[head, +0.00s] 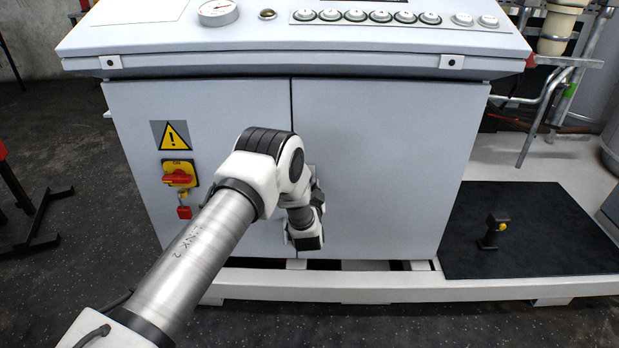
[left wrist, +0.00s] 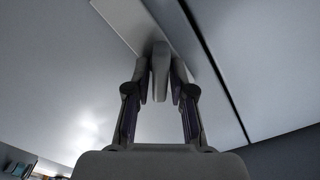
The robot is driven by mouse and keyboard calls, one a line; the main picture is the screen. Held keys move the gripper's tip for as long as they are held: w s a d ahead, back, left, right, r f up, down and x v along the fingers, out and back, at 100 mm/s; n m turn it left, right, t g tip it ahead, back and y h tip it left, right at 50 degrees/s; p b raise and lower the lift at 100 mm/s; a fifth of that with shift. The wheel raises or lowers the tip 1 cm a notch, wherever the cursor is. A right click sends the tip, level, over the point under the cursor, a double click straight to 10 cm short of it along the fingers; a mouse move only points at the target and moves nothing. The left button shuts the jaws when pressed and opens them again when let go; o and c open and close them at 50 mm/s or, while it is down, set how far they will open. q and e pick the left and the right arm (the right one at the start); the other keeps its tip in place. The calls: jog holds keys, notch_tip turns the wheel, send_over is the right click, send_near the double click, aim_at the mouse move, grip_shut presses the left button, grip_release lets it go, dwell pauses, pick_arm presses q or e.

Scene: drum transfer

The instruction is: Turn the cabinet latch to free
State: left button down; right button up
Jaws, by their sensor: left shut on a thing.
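The grey cabinet latch (left wrist: 160,68) is a short handle on a light plate beside the door seam, seen in the left wrist view. My left gripper (left wrist: 161,82) has a finger on each side of the handle and is shut on it. In the head view my left arm reaches to the cabinet (head: 390,160) near the seam between its two doors. There my wrist hides the latch and the fingertips. I cannot tell the latch's exact turn angle. Both doors look closed. My right gripper is not in view.
A red and yellow rotary switch (head: 179,175) with a red padlock (head: 184,212) is on the left door, below a warning sign (head: 172,135). A sloped control panel (head: 290,35) overhangs the doors. A black tool with a yellow button (head: 493,230) stands on a dark mat (head: 550,255) at right.

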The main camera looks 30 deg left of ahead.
pick_arm(q)
jog(key=m+p, duration=0.2)
jog(key=m, duration=0.3)
jog(key=shift+d+f+m, duration=0.1)
jog(key=shift+m, duration=0.2)
jog(key=m, duration=0.1)
jog(key=m+p, duration=0.1)
jog(key=m, duration=0.1)
jog(key=m+p, duration=0.1)
jog(key=shift+f+m, duration=0.25)
jog(key=shift+m, duration=0.15)
jog(key=c, duration=1.2)
grip_release()
jog(key=shift+w, duration=0.1)
jog(key=shift+o, duration=0.2)
jog(key=shift+d, duration=0.1)
jog(key=v, duration=1.2)
